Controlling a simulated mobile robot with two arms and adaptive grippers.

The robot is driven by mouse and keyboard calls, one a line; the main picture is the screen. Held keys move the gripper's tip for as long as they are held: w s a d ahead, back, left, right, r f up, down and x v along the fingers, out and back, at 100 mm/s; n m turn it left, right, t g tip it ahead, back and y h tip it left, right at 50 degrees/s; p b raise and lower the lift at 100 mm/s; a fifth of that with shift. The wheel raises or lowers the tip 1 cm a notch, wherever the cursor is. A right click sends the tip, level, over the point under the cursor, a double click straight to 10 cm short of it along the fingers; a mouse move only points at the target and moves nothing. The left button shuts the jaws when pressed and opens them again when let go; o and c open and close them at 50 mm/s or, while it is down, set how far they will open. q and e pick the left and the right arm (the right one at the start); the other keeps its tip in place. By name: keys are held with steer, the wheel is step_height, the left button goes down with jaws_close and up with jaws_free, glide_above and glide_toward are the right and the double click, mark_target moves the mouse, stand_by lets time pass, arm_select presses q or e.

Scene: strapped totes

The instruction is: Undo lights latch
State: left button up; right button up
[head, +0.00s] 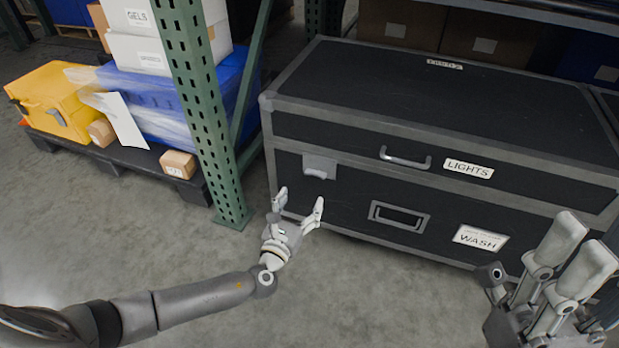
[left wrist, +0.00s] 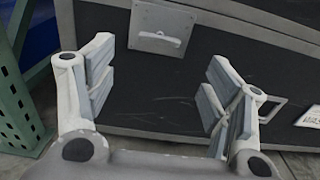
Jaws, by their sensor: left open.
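A large black case (head: 340,208) with grey metal edging stands on the floor, labelled LIGHTS (head: 469,169) on its lid front and WASH on its body. A grey latch plate (head: 319,166) with a small tab sits at the case's left front, at the lid seam; it also shows in the left wrist view (left wrist: 161,28). My left gripper (head: 299,202) is open and empty, below the latch and apart from it. In the left wrist view the latch lies beyond and between the open fingers (left wrist: 158,88). My right gripper (head: 575,262) is at the lower right, fingers apart, in front of the case.
A lid handle (head: 405,158) and a recessed handle (head: 399,216) are right of the latch. A green rack post (head: 203,110) stands close to the case's left. A pallet (head: 110,158) with a yellow case (head: 55,98) and boxes lies farther left. The front floor is clear.

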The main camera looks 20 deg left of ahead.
mark_target(314, 176)
arm_select(q)
steer(key=shift+w+d+b, duration=0.2)
steer(key=shift+w+b, duration=1.45)
steer(key=shift+w, duration=3.45)
steer(key=shift+c, duration=0.3)
steer(key=c, duration=0.9)
